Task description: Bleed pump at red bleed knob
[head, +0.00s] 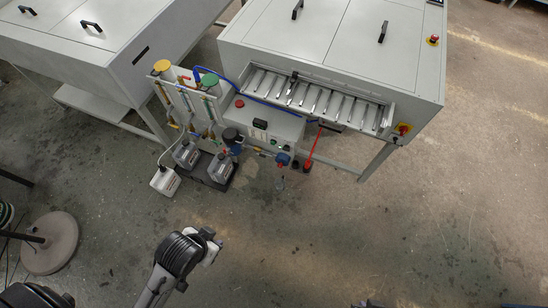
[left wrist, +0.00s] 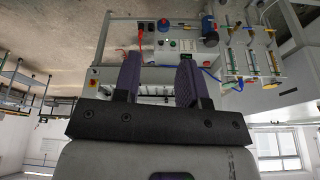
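The pump assembly stands in front of the right machine in the head view. A blue pump-like part (head: 283,159) sits at its front right, and also shows near the top of the left wrist view (left wrist: 163,25). Small red details show near it, but I cannot tell which is the bleed knob. My left gripper (head: 212,243) is low in the head view, over the floor and well apart from the pump. In the left wrist view its two fingers (left wrist: 159,80) are apart with nothing between them. My right gripper is not seen.
A red-handled rod (head: 315,143) hangs beside the blue part. The roller rack (head: 320,96) juts from the machine. A round stand base (head: 50,243) is at left. The floor at right is clear.

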